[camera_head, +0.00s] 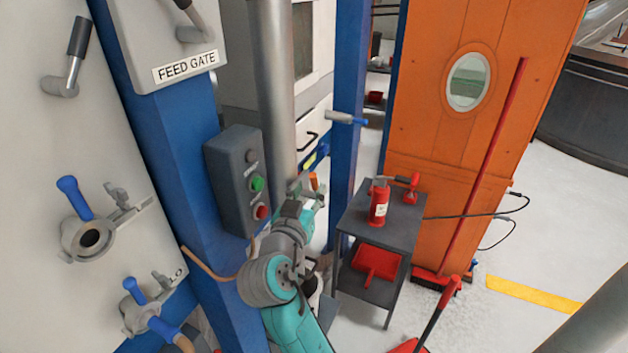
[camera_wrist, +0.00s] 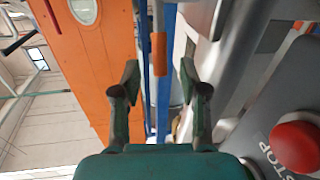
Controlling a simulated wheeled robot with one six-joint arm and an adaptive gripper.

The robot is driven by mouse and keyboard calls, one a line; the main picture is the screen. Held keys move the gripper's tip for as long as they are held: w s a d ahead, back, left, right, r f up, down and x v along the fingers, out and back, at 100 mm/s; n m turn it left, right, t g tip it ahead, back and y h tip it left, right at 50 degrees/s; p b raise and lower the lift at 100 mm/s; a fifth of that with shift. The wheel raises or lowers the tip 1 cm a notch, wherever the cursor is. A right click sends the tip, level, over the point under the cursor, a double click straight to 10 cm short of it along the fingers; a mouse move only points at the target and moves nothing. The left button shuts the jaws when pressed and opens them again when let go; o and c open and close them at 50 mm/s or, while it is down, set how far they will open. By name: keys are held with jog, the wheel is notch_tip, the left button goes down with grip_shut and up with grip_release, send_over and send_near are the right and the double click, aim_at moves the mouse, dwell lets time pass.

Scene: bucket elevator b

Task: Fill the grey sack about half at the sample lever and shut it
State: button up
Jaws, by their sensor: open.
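My gripper (camera_head: 306,193) is in front of the silver pipe, beside the button box. In the wrist view its two fingers (camera_wrist: 160,80) stand wide apart with nothing held between them. An orange-tipped handle (camera_wrist: 159,55) shows beyond and between the fingertips; a small orange piece (camera_head: 314,182) also shows by my gripper in the head view. I cannot tell whether this is the sample lever. I cannot make out the grey sack in either view; my arm hides part of the area below the gripper.
The grey button box (camera_head: 237,178) with a red STOP button (camera_wrist: 297,147) is close beside my gripper. A blue post (camera_head: 350,150) stands behind. A grey cart (camera_head: 400,232) holds a red bottle (camera_head: 379,205). Blue-handled valves (camera_head: 88,235) are at left. Open floor (camera_head: 520,235) lies right.

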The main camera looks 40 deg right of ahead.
aim_at(313, 183)
jog(key=shift+x, duration=2.3)
grip_shut()
